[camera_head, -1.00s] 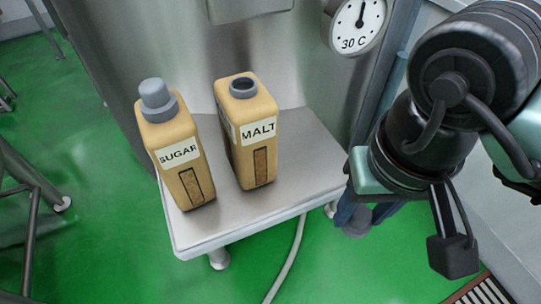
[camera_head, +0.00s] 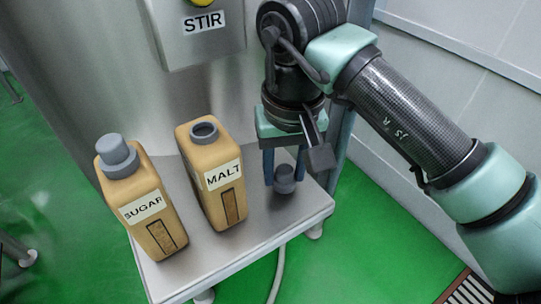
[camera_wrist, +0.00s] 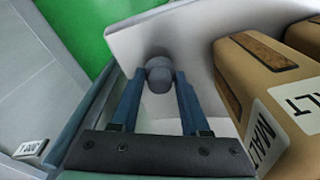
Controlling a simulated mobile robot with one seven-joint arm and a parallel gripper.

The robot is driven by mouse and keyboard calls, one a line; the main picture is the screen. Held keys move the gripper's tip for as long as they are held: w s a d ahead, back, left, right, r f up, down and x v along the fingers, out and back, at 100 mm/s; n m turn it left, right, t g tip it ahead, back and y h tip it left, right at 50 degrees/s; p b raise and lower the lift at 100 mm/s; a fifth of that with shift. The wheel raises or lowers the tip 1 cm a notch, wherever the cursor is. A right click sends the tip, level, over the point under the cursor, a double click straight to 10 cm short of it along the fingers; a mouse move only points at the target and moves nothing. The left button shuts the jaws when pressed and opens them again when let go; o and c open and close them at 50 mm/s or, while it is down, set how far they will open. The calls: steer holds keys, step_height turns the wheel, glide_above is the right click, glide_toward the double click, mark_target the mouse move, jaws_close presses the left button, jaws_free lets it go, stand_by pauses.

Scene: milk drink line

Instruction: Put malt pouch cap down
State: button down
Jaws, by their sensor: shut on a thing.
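The grey malt pouch cap (camera_head: 284,181) is between the fingertips of my gripper (camera_head: 283,170), at the right part of the steel shelf. It also shows in the wrist view (camera_wrist: 159,76), held by the tips of the blue fingers (camera_wrist: 157,92). My gripper points down and is shut on the cap. The cap is at or just above the shelf surface; I cannot tell whether it touches. The malt pouch (camera_head: 216,178) stands upright to the left of my gripper, with its dark neck opening (camera_head: 204,131) uncapped.
The sugar pouch (camera_head: 142,206), with its grey cap on, stands left of the malt pouch on the steel shelf (camera_head: 253,238). The shelf's right front edge is close to the held cap. A steel tank with a STIR box (camera_head: 200,37) rises behind.

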steer(key=w+a, duration=0.2)
steer(key=w, duration=0.1)
steer(key=shift+w+a+p, duration=0.1)
steer(key=shift+a+p, duration=0.1)
steer(key=shift+p, duration=0.2)
steer(key=shift+f, duration=0.5)
steer(key=shift+d+f, duration=0.1)
steer(key=shift+f, duration=0.15)
steer(key=shift+f+b, duration=0.25)
steer(key=shift+b, duration=0.05)
steer(key=shift+c, duration=2)
jaws_free()
steer(key=shift+r, duration=0.1)
steer(key=shift+r, duration=0.1)
